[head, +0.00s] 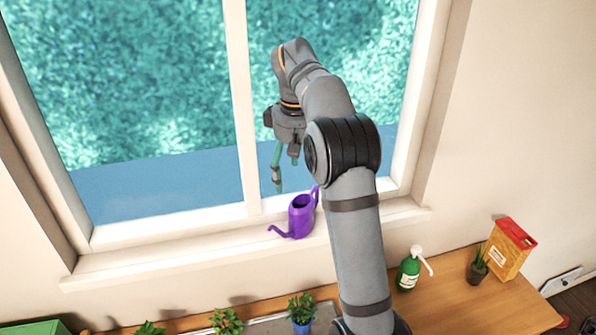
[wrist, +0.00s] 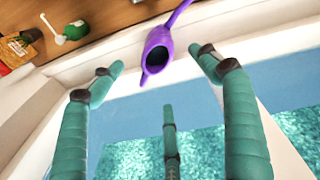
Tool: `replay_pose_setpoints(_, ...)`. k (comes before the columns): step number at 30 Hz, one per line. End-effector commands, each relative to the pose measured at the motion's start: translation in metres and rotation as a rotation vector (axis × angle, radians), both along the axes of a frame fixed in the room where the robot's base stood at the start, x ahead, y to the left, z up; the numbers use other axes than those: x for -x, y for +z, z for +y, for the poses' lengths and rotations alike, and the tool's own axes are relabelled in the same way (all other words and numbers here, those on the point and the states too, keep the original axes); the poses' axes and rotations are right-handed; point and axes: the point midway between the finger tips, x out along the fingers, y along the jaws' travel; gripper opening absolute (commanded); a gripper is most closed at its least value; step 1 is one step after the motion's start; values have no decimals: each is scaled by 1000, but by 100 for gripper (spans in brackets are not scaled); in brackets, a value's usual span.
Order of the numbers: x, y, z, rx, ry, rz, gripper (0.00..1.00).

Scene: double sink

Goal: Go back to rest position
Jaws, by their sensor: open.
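My gripper (head: 284,172) hangs in front of the window, above and slightly left of the purple watering can in the head view. Its green fingers are spread wide in the wrist view (wrist: 156,72), open with nothing between them. The purple watering can (head: 301,217) stands upright on the windowsill, apart from the fingers. It also shows in the wrist view (wrist: 158,54), beyond the fingertips. My arm reaches up from the bottom of the head view and bends toward the window.
The window (head: 238,100) is behind my gripper, with the sill (head: 170,255) below. A green soap bottle (head: 409,272), a potted plant (head: 477,268) and a red-yellow box (head: 508,250) stand on the wooden counter (head: 450,305). Several small plants line the bottom edge.

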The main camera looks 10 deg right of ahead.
Motion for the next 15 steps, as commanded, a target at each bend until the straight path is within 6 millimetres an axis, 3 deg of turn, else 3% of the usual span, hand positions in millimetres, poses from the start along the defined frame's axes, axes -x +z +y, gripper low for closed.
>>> replay_pose_setpoints(9,0,-4,0,0,0,1,76)
replay_pose_setpoints(15,-2,-30,-1,0,1,5,76)
